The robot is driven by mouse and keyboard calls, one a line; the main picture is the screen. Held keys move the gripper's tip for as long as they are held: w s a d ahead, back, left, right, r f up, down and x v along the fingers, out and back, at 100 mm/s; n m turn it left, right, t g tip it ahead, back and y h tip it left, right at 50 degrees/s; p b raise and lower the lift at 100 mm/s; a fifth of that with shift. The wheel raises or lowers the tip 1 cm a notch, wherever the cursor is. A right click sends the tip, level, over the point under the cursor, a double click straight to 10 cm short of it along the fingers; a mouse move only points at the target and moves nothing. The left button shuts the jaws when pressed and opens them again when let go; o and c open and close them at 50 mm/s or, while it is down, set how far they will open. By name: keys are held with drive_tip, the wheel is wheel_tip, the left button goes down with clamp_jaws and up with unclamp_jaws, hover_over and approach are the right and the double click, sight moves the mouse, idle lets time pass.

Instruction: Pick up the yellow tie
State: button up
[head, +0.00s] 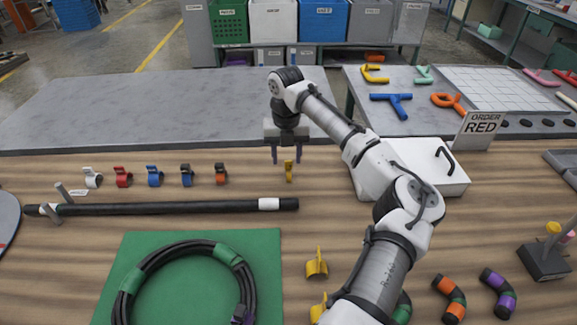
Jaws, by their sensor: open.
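A small yellow tie (289,172) stands upright on the wooden table, right of the row of coloured ties. Two more yellow clip-like pieces lie nearer the front: one at the middle (317,265) and one partly hidden by my arm (318,308).
White, red, blue, dark and orange ties (155,176) stand in a row to the left. A black hose (170,208) lies in front of them. A coiled hose (185,250) rests on a green mat (262,245). A white box (440,180) stands right, behind my arm.

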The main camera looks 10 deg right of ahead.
sight(289, 162)
drive_tip(key=shift+d+f+p, duration=0.15)
drive_tip(key=shift+f+p, duration=0.25)
drive_tip(key=shift+f, duration=0.9)
drive_tip(key=shift+d+f+p, duration=0.1)
drive_tip(key=shift+f+p, duration=0.3)
drive_tip(key=shift+f, duration=0.9)
clamp_jaws()
drive_tip(key=shift+r, duration=0.1)
wheel_tip(289, 162, up, 20)
drive_tip(key=b, duration=0.2)
drive_tip(key=c, duration=0.7)
unclamp_jaws()
clamp_jaws()
